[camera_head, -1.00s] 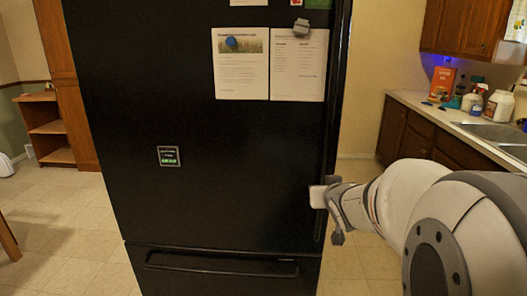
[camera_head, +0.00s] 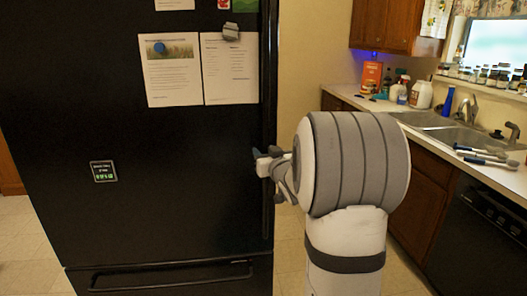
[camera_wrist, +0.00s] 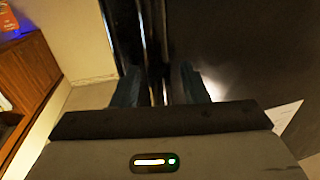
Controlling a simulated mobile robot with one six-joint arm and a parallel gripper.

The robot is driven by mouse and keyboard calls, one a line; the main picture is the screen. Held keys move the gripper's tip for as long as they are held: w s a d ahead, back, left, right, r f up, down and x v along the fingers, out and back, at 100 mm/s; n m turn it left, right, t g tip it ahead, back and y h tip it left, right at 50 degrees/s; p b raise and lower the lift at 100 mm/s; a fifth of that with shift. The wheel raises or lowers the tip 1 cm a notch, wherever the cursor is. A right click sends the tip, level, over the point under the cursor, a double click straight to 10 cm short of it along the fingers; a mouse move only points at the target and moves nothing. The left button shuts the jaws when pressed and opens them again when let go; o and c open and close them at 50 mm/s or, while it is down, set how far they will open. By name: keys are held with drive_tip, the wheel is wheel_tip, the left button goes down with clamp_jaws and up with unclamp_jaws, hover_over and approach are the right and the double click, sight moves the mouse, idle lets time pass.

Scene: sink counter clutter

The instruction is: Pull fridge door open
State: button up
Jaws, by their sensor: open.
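The black fridge door (camera_head: 180,190) fills the left of the head view and looks shut. Its vertical handle (camera_head: 268,100) runs along the right edge. My gripper (camera_head: 266,160) is at the handle about mid-height, with the arm coming in from the right. In the wrist view, the two dark fingers of my gripper (camera_wrist: 158,86) are apart, one on each side of the upright handle bar (camera_wrist: 145,45). I cannot tell whether either finger touches it. The fingers' far ends are dark and partly lost against the door.
A freezer drawer handle (camera_head: 170,280) crosses the fridge below the door. Papers (camera_head: 172,70) and a small label (camera_head: 103,171) are on the door. To the right, a counter with a sink (camera_head: 455,130) holds bottles and jars. Tiled floor lies between fridge and cabinets.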

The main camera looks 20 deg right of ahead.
drive_tip(key=shift+w, duration=0.25)
clamp_jaws()
idle(0.3)
